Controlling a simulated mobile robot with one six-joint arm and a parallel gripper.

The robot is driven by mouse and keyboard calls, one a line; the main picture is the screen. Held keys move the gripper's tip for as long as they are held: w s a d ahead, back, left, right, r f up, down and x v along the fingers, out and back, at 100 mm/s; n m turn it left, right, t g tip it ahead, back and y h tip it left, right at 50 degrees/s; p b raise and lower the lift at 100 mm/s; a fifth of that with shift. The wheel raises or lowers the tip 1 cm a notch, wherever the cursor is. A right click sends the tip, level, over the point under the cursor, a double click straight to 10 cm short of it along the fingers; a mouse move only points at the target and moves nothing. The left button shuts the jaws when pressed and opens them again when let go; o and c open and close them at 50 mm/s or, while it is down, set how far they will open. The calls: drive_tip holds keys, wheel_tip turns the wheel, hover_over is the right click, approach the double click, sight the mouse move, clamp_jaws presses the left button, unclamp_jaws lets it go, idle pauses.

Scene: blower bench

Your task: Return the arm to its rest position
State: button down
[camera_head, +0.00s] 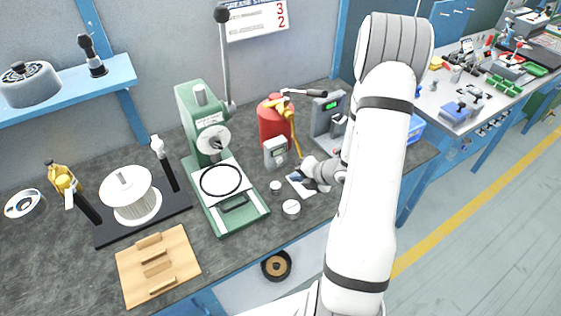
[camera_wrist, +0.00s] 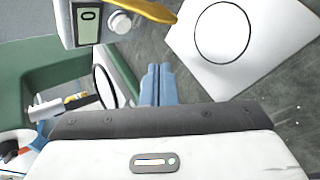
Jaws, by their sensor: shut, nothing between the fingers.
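My gripper (camera_head: 297,177) is shut and empty. It is low over the right part of the dark bench top, beside a white sheet (camera_head: 303,187). In the wrist view its blue fingers (camera_wrist: 158,88) are together with nothing between them. The sheet, with a black circle drawn on it, lies ahead and to the right in the wrist view (camera_wrist: 238,45). My white arm reaches down across the right half of the head view and hides part of the bench.
A green press (camera_head: 222,170) stands left of my gripper. A grey meter (camera_head: 275,152), a red canister (camera_head: 275,122) and a digital gauge (camera_head: 328,118) stand close behind. Small round tins (camera_head: 291,209) stand in front.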

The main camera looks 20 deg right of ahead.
idle(0.3)
drive_tip(key=s+a+r+n+g+y, duration=0.1)
drive_tip(key=s+a+r+n+g, duration=0.15)
drive_tip(key=a+r+n, duration=0.6)
drive_tip(key=s+a+r+n+g+y, duration=0.15)
drive_tip(key=s+a+r+n, duration=0.35)
drive_tip(key=n, duration=0.7)
drive_tip(key=s+d+r+n+g+h, duration=0.1)
drive_tip(key=s+r+n+h, duration=0.7)
drive_tip(key=n, duration=1.6)
drive_tip(key=shift+s+d+r, duration=0.6)
drive_tip(key=shift+s+r, duration=1.45)
drive_tip(key=shift+s, duration=0.15)
